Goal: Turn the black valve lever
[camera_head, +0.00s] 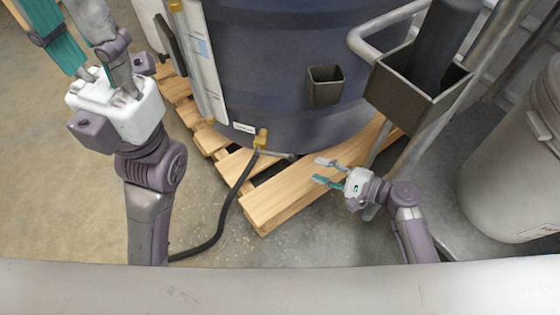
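A brass valve fitting (262,138) sits low on the front of the dark blue tank (270,50), with a short grey pipe piece (278,155) beside it. A flat black elongated part (169,45) stands at the tank's left side; I cannot tell whether it is the valve lever. My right gripper (325,172) points left, its two fingers apart and nothing between them, right of and slightly below the fitting, without touching it. My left gripper (65,25) is raised close to the camera at the upper left; its fingertips run out of the picture.
The tank stands on a wooden pallet (285,190). A black hose (225,215) runs from the fitting to the floor. A dark metal open box (420,85) and grey posts stand at the right, near a grey bin (515,170). The floor at left is clear.

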